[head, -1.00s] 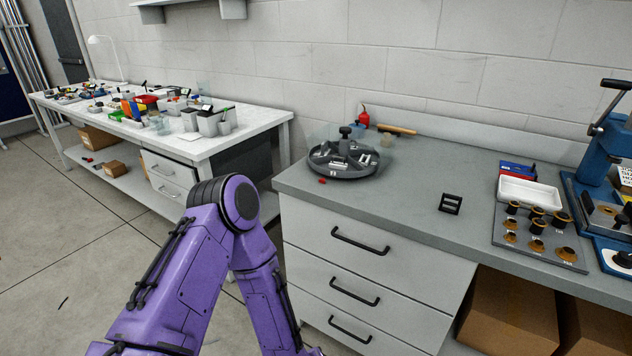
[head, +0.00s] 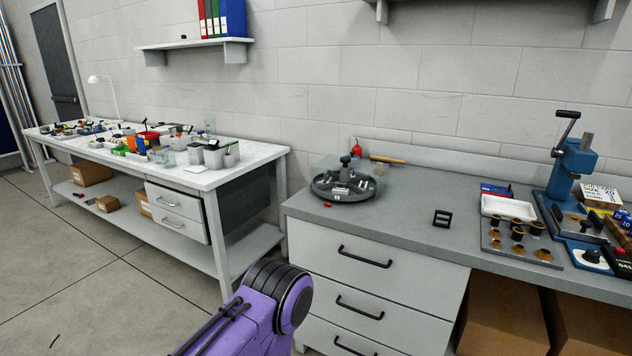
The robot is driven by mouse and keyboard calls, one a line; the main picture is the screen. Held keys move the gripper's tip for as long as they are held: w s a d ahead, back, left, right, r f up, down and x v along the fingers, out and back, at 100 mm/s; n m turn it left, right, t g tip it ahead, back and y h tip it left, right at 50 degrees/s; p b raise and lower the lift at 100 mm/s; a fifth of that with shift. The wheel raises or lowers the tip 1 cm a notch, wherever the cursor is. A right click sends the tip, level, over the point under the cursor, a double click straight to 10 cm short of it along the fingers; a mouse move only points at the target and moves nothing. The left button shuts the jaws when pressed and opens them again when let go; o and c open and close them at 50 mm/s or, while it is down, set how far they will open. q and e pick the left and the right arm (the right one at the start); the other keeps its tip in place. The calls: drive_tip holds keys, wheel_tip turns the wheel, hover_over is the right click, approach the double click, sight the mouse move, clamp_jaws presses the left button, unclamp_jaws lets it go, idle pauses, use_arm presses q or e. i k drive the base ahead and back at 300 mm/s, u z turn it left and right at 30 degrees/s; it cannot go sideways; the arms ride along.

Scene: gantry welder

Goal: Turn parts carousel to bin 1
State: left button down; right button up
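The parts carousel (head: 343,189) is a round dark grey tray with a central knob (head: 345,161). It stands at the left end of the grey workbench and holds small parts in its compartments. A small white label (head: 341,191) is on its front rim; its number is too small to read surely. A small red marker (head: 327,204) lies on the bench in front of the rim. One purple arm of mine shows at the bottom, below and left of the carousel, apart from it. Neither gripper is in view.
A black frame-like holder (head: 441,218) stands right of the carousel. A red oil can (head: 356,146) and a wooden-handled tool (head: 387,160) lie behind it. A white tray (head: 508,207) and a blue press (head: 572,165) are farther right. Bench between carousel and holder is clear.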

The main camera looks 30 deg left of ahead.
sight(361, 186)
drive_tip(key=u, duration=0.45)
drive_tip(key=i, duration=1.3)
drive_tip(key=u, duration=0.3)
